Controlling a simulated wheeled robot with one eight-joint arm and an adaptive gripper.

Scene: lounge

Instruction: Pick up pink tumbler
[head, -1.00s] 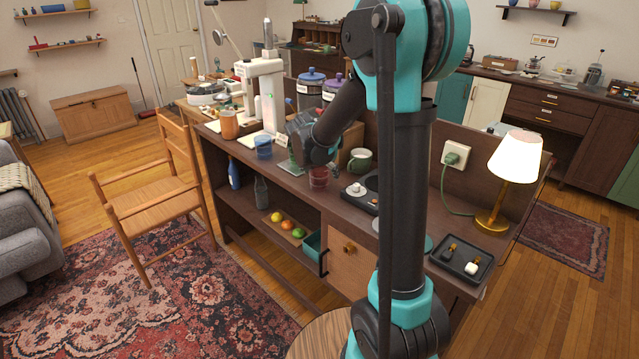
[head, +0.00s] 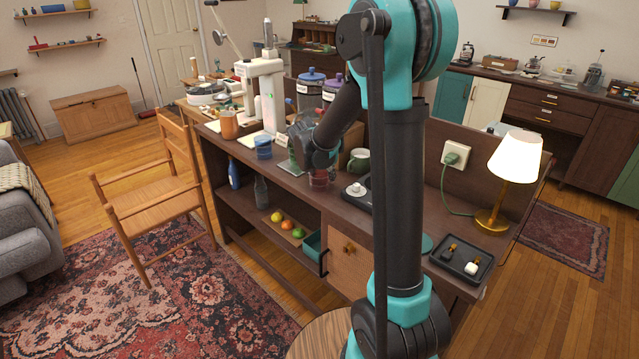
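A dark pink, see-through tumbler (head: 319,181) stands upright on the dark wooden bench, near its front edge. My gripper (head: 314,164) is right above it and hides its upper part. The fingers are dark and small in this view. I cannot tell whether they are open or shut, or whether they touch the tumbler.
A green mug (head: 358,160) and a black tray with a white item (head: 355,189) stand to the right of the tumbler. A blue cup (head: 263,147) and an orange mug (head: 229,125) stand to the left. A lit lamp (head: 515,157) is at the right end.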

